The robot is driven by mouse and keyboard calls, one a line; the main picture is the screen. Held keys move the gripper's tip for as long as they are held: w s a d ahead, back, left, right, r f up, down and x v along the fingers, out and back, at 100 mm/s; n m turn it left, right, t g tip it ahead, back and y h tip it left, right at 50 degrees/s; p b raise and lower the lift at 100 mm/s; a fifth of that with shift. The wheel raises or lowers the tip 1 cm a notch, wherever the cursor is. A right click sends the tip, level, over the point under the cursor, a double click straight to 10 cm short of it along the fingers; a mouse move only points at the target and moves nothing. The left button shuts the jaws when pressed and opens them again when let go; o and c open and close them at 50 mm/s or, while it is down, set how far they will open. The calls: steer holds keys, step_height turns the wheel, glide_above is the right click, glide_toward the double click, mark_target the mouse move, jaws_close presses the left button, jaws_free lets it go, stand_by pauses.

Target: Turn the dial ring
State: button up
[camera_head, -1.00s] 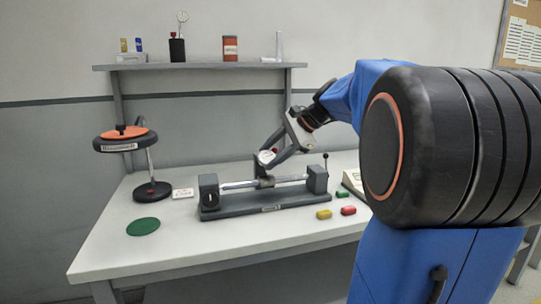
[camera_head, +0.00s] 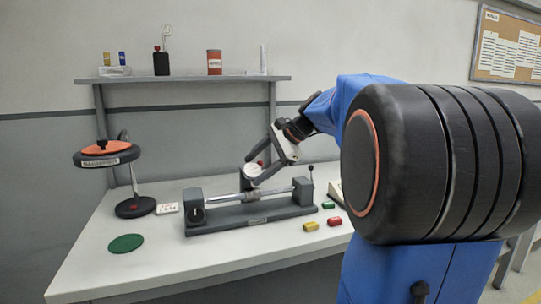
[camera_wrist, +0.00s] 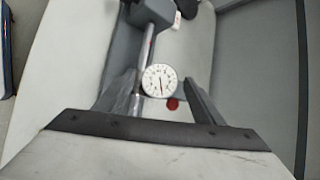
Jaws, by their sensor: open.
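A round white dial with a dark needle (camera_wrist: 159,80) shows in the wrist view, with a small red part just below its right side. It stands at the grey bench fixture (camera_head: 250,215), which carries a bright horizontal rod (camera_head: 225,199) between two end blocks. My gripper (camera_head: 250,176) is open over the middle of the rod, tilted down to the left. In the wrist view the dial appears between my two fingers (camera_wrist: 160,85). I cannot tell whether either finger touches its ring. In the head view my fingers mostly hide the dial.
A round magnifier stand (camera_head: 134,206), a small white card (camera_head: 167,208) and a green disc (camera_head: 126,243) are at left. A shelf (camera_head: 190,79) runs above the bench.

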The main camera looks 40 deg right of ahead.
steer(key=v, duration=1.7)
steer(key=s+a+f+n+g+h, duration=0.1)
steer(key=s+a+f+n, duration=0.2)
steer(key=a+f, duration=0.45)
steer(key=s+a+f+n+g+h, duration=0.1)
steer(key=s+a+f+n+g, duration=0.1)
steer(key=a+f+n, duration=0.4)
steer(key=s+a+f+n+h, duration=0.1)
steer(key=s+a+f+n, duration=0.2)
steer(key=f, duration=0.3)
steer(key=s+a+f+n+h, duration=0.1)
steer(key=s+a+f+n, duration=0.2)
steer(key=s+f, duration=0.2)
steer(key=s+a+f+n+h, duration=0.1)
steer(key=s+a+f+n, duration=0.2)
steer(key=f, duration=0.6)
steer(key=shift+s+f, duration=0.2)
steer(key=shift+s, duration=0.6)
